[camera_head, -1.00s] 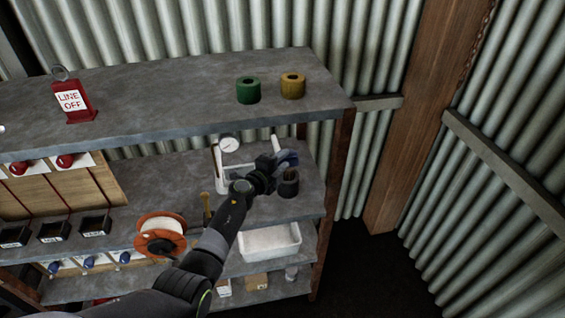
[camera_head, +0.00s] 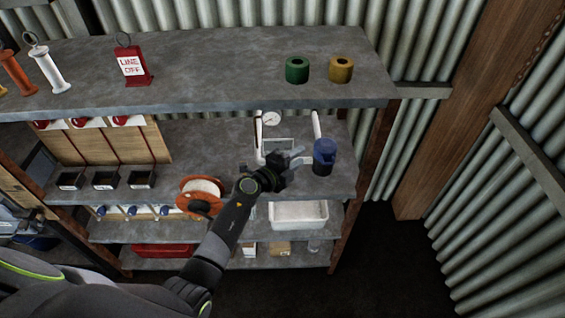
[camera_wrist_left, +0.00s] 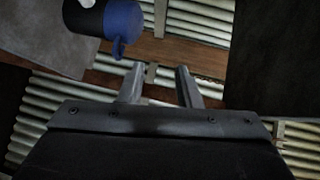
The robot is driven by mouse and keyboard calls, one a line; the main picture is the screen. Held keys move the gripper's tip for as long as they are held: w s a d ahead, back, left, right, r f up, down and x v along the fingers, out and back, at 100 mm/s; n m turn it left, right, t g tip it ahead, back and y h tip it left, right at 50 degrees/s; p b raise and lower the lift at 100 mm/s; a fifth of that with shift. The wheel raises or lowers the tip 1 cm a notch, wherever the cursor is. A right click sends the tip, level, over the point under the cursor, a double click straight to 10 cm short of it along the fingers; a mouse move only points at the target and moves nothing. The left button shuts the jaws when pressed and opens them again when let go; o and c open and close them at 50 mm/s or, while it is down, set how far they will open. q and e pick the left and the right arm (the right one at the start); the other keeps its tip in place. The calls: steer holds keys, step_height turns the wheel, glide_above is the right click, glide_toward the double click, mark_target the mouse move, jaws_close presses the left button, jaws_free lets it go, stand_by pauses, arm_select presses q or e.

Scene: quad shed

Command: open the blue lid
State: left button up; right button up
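A dark cylindrical container (camera_head: 321,169) stands on the middle shelf near its right end. Its blue lid (camera_head: 325,148) sits on top and looks closed. In the left wrist view, the blue lid (camera_wrist_left: 122,20) with its small tab is at the upper left, on the dark body. My left gripper (camera_head: 304,157) is just left of the container in the head view. In the left wrist view my left gripper (camera_wrist_left: 160,68) has its fingers apart with nothing between them. I cannot tell whether a finger touches the container. My right gripper is out of view.
A white frame with a gauge (camera_head: 271,119) stands behind my left gripper. The upper shelf (camera_head: 220,75) overhangs, carrying green (camera_head: 297,70) and yellow (camera_head: 341,69) rolls. An orange spool (camera_head: 200,196) is at the left. A white bin (camera_head: 298,215) is below.

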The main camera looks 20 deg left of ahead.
arm_select(q)
steer(key=v, duration=0.6)
stand_by(0.4)
